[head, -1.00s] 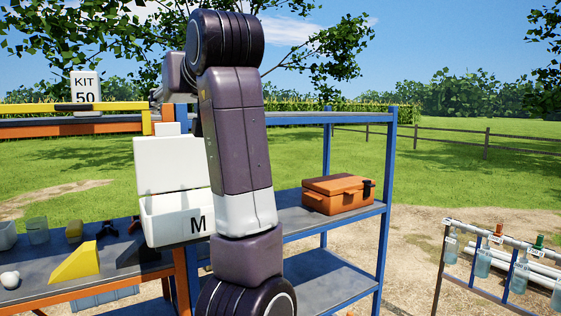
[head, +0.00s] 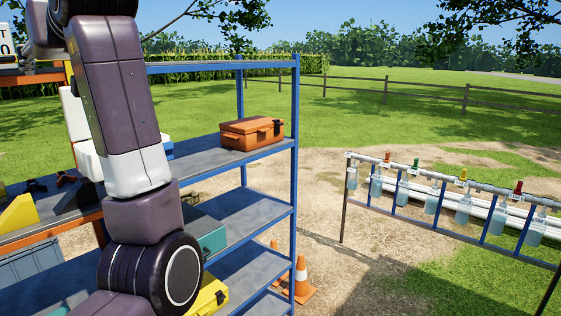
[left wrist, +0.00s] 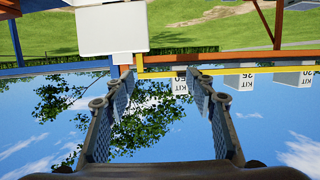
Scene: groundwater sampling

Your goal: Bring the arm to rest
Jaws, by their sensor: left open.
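My left arm (head: 118,110), purple and white, rises upright at the left of the head view and bends toward the upper left edge. Its gripper is not clearly seen there. The left wrist picture is upside down, with sky at the bottom. My right gripper is in neither view.
A blue-framed shelf (head: 296,150) stands beside my arm, with an orange case (head: 250,134) on it. A bottle rack (head: 400,164) stands to the right. A traffic cone (head: 301,280) is near the shelf's foot. A white box (left wrist: 112,28) shows in the wrist view.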

